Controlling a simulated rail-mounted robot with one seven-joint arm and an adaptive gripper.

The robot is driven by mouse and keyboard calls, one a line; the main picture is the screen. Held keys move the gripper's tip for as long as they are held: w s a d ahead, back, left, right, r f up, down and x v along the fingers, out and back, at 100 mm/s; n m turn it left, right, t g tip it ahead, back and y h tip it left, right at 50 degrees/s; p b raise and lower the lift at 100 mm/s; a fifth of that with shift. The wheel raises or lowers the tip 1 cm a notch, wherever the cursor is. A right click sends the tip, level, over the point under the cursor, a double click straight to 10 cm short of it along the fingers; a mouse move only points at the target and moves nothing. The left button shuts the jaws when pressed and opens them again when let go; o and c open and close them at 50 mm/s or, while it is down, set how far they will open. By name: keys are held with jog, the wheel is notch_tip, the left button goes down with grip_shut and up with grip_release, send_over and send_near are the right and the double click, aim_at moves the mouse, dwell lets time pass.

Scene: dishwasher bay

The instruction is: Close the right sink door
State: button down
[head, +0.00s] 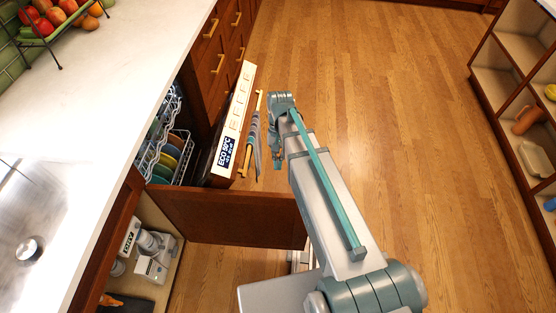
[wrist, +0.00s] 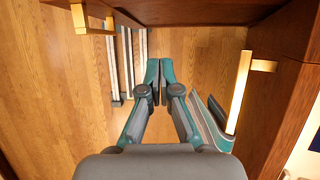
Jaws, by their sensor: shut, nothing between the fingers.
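The right sink door (head: 235,215) is a brown wooden panel that stands swung out from the under-sink cabinet, well away from its frame. In the wrist view a brown panel (wrist: 190,12) that seems to be this door crosses the top, with a yellow handle (wrist: 95,18) at its left. My gripper (head: 277,164) points down on the dishwasher side of the door. In the wrist view my gripper (wrist: 160,82) is shut and empty, its teal tips together below the panel. I cannot tell whether it touches the door; my arm hides the door's free end.
The dishwasher door (head: 232,125) is open beside the sink door, with a handle (head: 243,160) and a hanging towel (head: 256,135). The cabinet holds white appliances (head: 150,255). Shelves (head: 520,85) stand at the right. The wooden floor (head: 400,100) between is clear.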

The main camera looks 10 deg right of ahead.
jog(key=s+a+f+p, duration=0.2)
jog(key=s+f, duration=0.4)
jog(key=f, duration=0.1)
jog(key=shift+s, duration=0.25)
dwell(0.5)
